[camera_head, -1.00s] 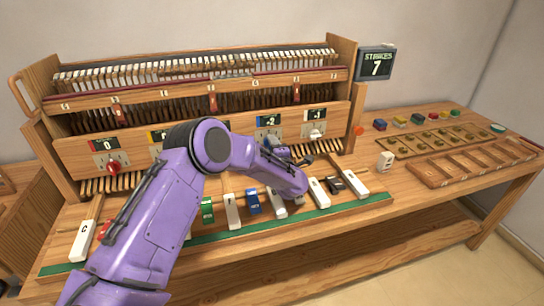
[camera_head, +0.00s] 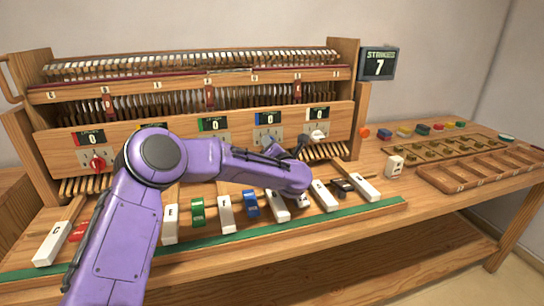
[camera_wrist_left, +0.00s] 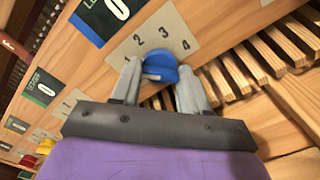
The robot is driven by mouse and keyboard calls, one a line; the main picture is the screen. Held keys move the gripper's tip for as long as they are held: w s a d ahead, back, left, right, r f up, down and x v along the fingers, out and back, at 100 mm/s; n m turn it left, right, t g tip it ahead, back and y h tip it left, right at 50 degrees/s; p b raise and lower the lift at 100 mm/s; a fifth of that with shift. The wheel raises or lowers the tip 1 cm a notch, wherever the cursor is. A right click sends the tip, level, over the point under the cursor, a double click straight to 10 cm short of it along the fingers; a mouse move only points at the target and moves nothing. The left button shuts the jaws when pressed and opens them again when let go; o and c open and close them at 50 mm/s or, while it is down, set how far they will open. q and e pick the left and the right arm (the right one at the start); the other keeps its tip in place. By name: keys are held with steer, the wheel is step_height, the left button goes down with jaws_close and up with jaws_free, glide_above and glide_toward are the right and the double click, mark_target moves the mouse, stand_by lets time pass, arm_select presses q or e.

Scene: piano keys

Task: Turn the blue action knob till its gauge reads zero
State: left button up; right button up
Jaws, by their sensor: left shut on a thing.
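The blue action knob (camera_wrist_left: 158,65) sits between the two fingers of my left gripper (camera_wrist_left: 165,85) in the wrist view. The gripper is shut on it, one finger on each side. The dial plate (camera_wrist_left: 160,38) behind the knob carries the figures 1 to 4. The blue-edged gauge (camera_head: 268,117) on the front panel reads 0 in the head view; part of it also shows above the knob in the wrist view (camera_wrist_left: 112,12), with a 0. In the head view my forearm and wrist hide most of the knob. My right gripper is not in view.
A white knob (camera_head: 318,135) and its gauge (camera_head: 318,115), reading 0, are to the right. A red knob (camera_head: 97,164) is at the far left. Large lettered keys (camera_head: 226,214) lie below my arm. A white block (camera_head: 394,165) and a slotted tray (camera_head: 475,172) stand on the right.

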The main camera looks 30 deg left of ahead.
arm_select(q)
steer(key=shift+n+b, duration=0.3)
steer(key=shift+b, duration=0.05)
stand_by(0.3)
steer(key=o, duration=1.1)
steer(key=shift+c, duration=0.2)
steer(key=shift+d, duration=0.1)
steer(key=b+v, duration=0.1)
steer(key=v, duration=0.9)
steer(key=shift+s+b, duration=0.2)
steer(key=shift+b, duration=0.1)
